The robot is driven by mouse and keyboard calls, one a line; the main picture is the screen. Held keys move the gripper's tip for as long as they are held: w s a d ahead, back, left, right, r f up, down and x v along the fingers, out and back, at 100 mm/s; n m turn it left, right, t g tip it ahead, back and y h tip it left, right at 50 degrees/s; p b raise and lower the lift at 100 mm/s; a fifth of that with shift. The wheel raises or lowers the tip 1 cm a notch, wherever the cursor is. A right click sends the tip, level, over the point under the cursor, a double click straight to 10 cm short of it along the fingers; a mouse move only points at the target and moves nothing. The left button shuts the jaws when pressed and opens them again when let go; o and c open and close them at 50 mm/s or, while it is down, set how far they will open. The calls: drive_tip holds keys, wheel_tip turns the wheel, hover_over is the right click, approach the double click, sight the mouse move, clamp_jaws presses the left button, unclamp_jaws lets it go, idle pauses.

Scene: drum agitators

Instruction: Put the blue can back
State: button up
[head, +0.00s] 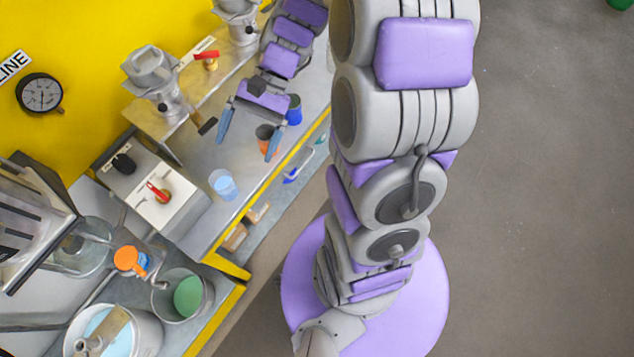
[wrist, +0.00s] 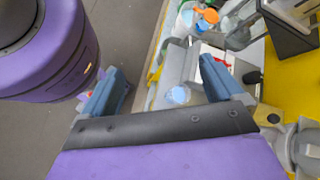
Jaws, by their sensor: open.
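A dark blue can (head: 294,110) stands on the grey metal bench, just right of my gripper in the head view. A pale blue translucent cup (head: 223,184) stands farther along the bench and also shows between the fingers in the wrist view (wrist: 178,95). My gripper (head: 247,136) is open above the bench, with its blue fingers spread wide. The wrist view shows nothing held between them. A brown-orange can (head: 266,137) stands beside the right finger, which partly covers it. I cannot make out the dark blue can in the wrist view.
A white box with a red switch (head: 158,190) stands at the back of the bench. Grey metal machines (head: 158,82) stand on a raised shelf. A steel pot with a green inside (head: 187,296) stands at lower left. A yellow edge (head: 283,165) borders the bench; bare floor lies right.

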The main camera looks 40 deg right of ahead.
drive_tip(key=s+d+r+n+t+h, duration=0.1)
drive_tip(key=s+n+h, duration=0.3)
drive_tip(key=s, duration=0.5)
drive_tip(key=s+d+r+n+t+h, duration=0.1)
drive_tip(key=s+d+r+n+h, duration=0.2)
drive_tip(key=s, duration=0.6)
drive_tip(key=shift+n+h, duration=0.4)
drive_tip(key=shift+h, duration=0.7)
drive_tip(key=shift+r, duration=0.1)
